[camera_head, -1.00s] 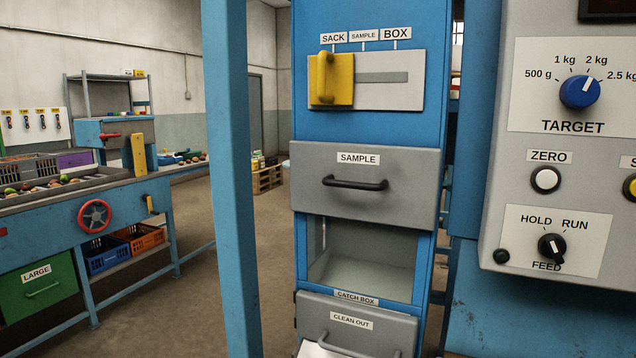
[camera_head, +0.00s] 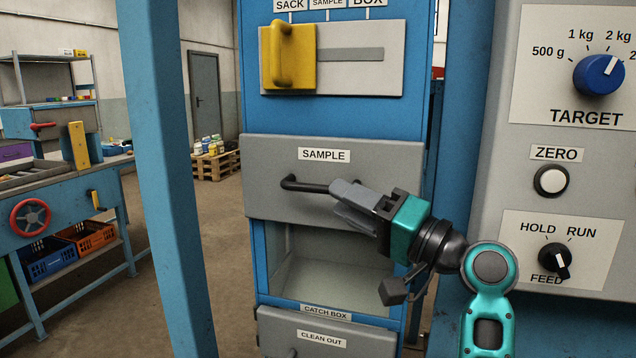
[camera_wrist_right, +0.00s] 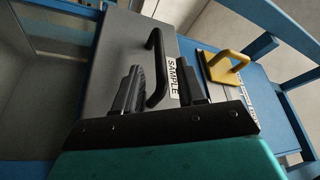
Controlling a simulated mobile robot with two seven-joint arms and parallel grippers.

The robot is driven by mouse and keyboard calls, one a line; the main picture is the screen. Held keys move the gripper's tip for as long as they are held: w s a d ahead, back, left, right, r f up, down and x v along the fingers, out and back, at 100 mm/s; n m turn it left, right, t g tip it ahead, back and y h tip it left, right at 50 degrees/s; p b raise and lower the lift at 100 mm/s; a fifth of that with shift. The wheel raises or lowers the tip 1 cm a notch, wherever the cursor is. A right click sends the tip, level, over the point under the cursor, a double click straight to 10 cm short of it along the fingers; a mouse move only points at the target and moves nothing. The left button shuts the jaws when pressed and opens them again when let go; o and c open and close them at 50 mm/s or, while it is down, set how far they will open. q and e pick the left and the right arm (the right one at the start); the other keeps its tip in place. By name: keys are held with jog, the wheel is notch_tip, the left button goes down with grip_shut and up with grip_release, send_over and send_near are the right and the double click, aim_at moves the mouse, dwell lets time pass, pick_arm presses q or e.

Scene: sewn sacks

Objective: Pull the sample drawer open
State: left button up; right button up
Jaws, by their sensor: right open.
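The grey sample drawer (camera_head: 290,215) with its SAMPLE label (camera_head: 324,156) sits flush in the blue cabinet, shut. My left gripper is not in view.
The yellow slide handle (camera_head: 284,55) is above the drawer, set at SACK. Below are the open catch box (camera_head: 300,262) and the clean-out drawer (camera_head: 285,335). A control panel (camera_head: 500,190) stands close on the right, a blue post (camera_head: 172,180) on the left.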

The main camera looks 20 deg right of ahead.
aim_at(319, 189)
jog(key=x, duration=0.5)
jog(key=shift+w+a+p, duration=0.2)
jog(key=shift+w+p, duration=0.1)
jog(key=shift+c, duration=0.4)
grip_shut()
